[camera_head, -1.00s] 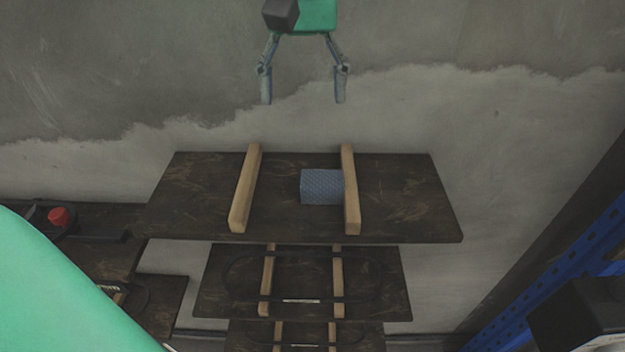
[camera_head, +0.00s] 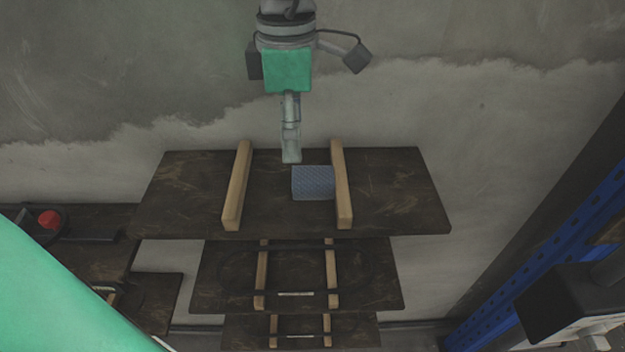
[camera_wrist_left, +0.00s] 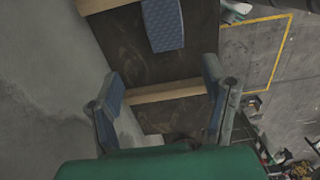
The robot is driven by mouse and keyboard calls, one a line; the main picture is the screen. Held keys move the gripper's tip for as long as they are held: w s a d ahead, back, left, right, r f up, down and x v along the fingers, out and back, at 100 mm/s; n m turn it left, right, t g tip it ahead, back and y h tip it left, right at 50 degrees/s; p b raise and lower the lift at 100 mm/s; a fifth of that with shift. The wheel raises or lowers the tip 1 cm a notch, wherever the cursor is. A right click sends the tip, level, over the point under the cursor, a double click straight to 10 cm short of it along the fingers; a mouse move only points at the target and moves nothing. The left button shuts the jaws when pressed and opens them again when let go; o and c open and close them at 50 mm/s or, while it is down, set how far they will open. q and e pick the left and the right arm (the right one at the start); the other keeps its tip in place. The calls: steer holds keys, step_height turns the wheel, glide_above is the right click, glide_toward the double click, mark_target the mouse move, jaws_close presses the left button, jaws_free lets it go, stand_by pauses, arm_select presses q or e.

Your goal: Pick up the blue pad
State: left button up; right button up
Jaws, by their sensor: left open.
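The blue pad (camera_head: 313,183), a small textured block, lies on the top dark wooden shelf (camera_head: 400,190), between two light wooden bars and against the right one. In the left wrist view the pad (camera_wrist_left: 163,24) is at the top, beyond the fingers. My left gripper (camera_head: 291,160) points down just behind and left of the pad; its fingers line up in the head view. The left wrist view shows the gripper (camera_wrist_left: 162,88) open and empty, with a wooden bar crossing between its fingers. My right gripper is not in view.
The left bar (camera_head: 237,185) and right bar (camera_head: 341,185) stand up from the shelf beside the pad. Lower shelves (camera_head: 215,275) lie below. A blue rack upright (camera_head: 555,240) stands at the right. A red knob (camera_head: 49,219) is at the left.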

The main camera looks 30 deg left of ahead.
mark_target(295, 174)
arm_select(q)
step_height(295, 174, down, 3)
steer(key=shift+a+r, duration=0.1)
steer(key=shift+a, duration=0.05)
steer(key=shift+d+f, duration=0.25)
steer(key=shift+f, duration=0.25)
steer(key=f, duration=0.3)
steer(key=d+f, duration=0.1)
steer(key=shift+s+f, duration=0.15)
steer(key=shift+s, duration=0.25)
steer(key=shift+a+f, duration=0.1)
steer(key=shift+f, duration=0.1)
steer(key=shift+a, duration=0.2)
steer(key=c, duration=0.3)
steer(key=shift+a, duration=0.1)
steer(key=c, duration=0.9)
steer(key=shift+c, duration=0.2)
